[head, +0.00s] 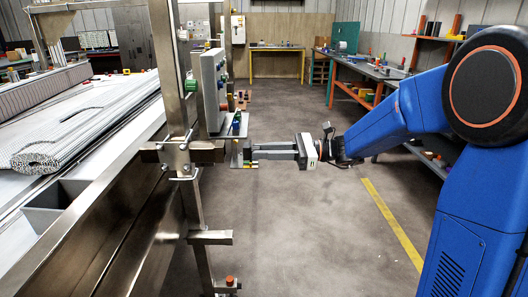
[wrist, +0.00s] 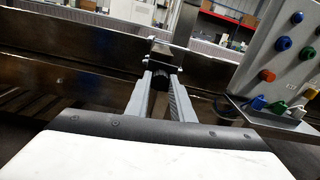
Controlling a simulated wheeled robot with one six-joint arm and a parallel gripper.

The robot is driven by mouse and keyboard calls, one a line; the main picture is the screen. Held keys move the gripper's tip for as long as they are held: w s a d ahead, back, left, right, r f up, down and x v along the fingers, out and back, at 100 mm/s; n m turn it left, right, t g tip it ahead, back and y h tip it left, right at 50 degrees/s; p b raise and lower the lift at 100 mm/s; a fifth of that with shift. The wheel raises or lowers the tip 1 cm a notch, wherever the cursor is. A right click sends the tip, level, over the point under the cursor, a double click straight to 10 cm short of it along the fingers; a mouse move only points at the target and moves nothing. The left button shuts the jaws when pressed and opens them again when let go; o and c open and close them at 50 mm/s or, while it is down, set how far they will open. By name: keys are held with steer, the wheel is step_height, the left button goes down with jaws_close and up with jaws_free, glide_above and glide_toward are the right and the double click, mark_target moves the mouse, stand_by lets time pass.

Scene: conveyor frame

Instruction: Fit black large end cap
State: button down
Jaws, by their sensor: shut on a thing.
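My gripper (head: 248,153) reaches in from the right at mid-height. Its two grey fingers also show in the wrist view (wrist: 160,92), shut on a small black end cap (wrist: 159,76) at their tips. A square metal stub tube (head: 208,152) on the steel frame post (head: 190,210) points toward the gripper. In the head view a small gap shows between the stub's end and the fingertips. In the wrist view the cap hides much of what lies behind it, so I cannot tell whether they touch.
A grey control box (head: 210,88) with coloured knobs stands just beyond the post; it is at the right in the wrist view (wrist: 285,50). A small shelf with coloured parts (wrist: 285,112) sits below it. A lower stub (head: 212,237) juts out. The floor at right is clear.

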mark_target(249, 151)
steer(key=shift+a, duration=2.2)
steer(key=shift+w+a, duration=0.1)
steer(key=shift+a, duration=1.3)
steer(key=c, duration=1.5)
jaws_free()
steer(key=shift+o, duration=0.2)
steer(key=d, duration=1.7)
steer(key=shift+s+d, duration=0.2)
steer(key=shift+s, duration=0.1)
